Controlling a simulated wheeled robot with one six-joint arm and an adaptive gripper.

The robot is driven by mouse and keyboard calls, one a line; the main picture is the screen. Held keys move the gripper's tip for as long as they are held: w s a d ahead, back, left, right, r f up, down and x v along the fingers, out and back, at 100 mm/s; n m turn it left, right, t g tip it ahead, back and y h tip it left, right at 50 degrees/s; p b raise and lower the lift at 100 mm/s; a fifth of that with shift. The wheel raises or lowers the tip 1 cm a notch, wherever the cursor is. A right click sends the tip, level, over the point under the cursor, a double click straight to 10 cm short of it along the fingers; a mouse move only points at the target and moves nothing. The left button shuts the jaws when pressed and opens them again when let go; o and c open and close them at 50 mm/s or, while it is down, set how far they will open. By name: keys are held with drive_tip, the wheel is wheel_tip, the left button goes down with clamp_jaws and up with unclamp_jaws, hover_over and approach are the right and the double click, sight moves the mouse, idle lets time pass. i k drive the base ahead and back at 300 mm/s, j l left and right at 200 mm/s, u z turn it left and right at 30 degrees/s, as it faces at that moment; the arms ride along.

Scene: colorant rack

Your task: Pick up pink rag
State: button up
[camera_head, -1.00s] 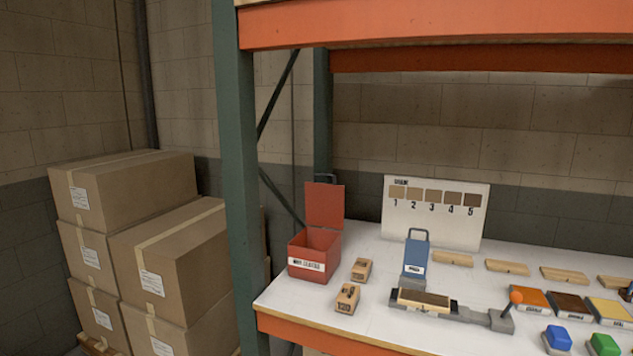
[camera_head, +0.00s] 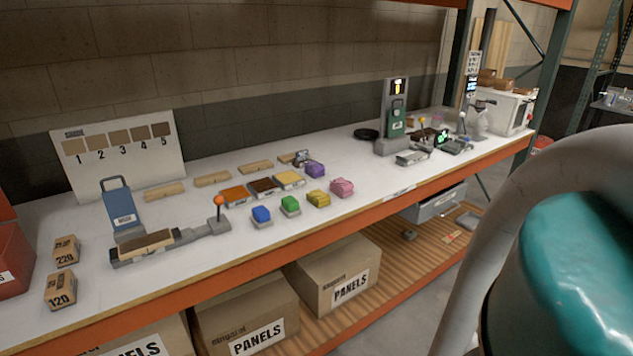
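The pink rag (camera_head: 342,188) is a small folded bundle on the white shelf top, near its front edge. It is at the right end of a row of coloured rags: blue (camera_head: 261,215), green (camera_head: 290,205) and yellow (camera_head: 319,198). A purple rag (camera_head: 315,169) lies just behind the row. The pink rag is fully visible, with nothing on it. My gripper is not in view; only a teal and grey part of my arm shows at the lower right.
The white shelf (camera_head: 230,263) has an orange front beam. Orange, brown and yellow blocks lie behind the rags. A lever fixture (camera_head: 190,236) with an orange knob stands left. A grey-green device (camera_head: 394,120) stands right. Boxes marked PANELS (camera_head: 335,265) sit below.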

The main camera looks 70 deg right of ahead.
sight(342, 187)
drive_tip(key=z, duration=1.7)
